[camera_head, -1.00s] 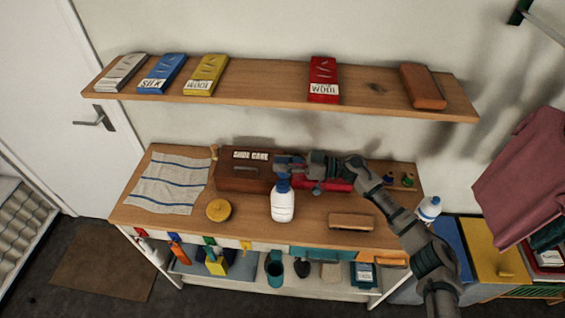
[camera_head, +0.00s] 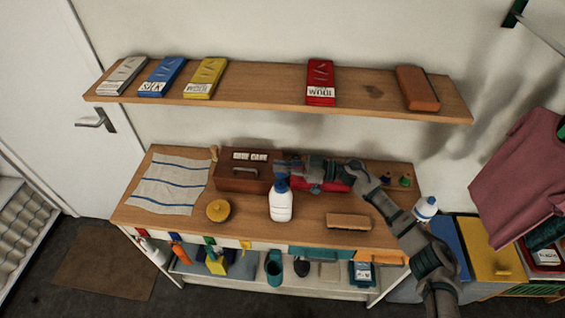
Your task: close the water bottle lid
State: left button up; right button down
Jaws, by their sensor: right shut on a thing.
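A white bottle (camera_head: 281,208) stands upright near the middle of the wooden bench top. Its blue lid (camera_head: 282,186) sits at the top of the bottle. My right gripper (camera_head: 283,177) reaches in from the right and is shut on the blue lid from above. The fingers cover the upper part of the lid, so I cannot tell how tightly it sits on the neck. My left gripper is not in view.
A brown shoe care box (camera_head: 240,182) and a red case (camera_head: 325,186) stand behind the bottle. A yellow round tin (camera_head: 218,210) is to the left, a brush (camera_head: 348,221) to the right. A striped cloth (camera_head: 168,186) lies at the left. A shelf (camera_head: 270,90) hangs above.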

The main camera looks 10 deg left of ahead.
jog(key=shift+s+n+p, duration=0.6)
jog(key=shift+n, duration=0.6)
jog(key=shift+s+f+n+p, duration=0.1)
jog(key=shift+s+n+p, duration=0.15)
jog(key=shift+n, duration=0.45)
jog(key=shift+s+f+n+p, duration=0.15)
jog(key=shift+s+n, duration=0.15)
jog(key=shift+n, duration=0.4)
jog(key=c, duration=1.4)
grip_release()
jog(key=shift+o, duration=0.2)
jog(key=shift+r, duration=0.1)
jog(key=shift+d, duration=0.3)
jog(key=d, duration=1.1)
jog(key=shift+d, duration=0.25)
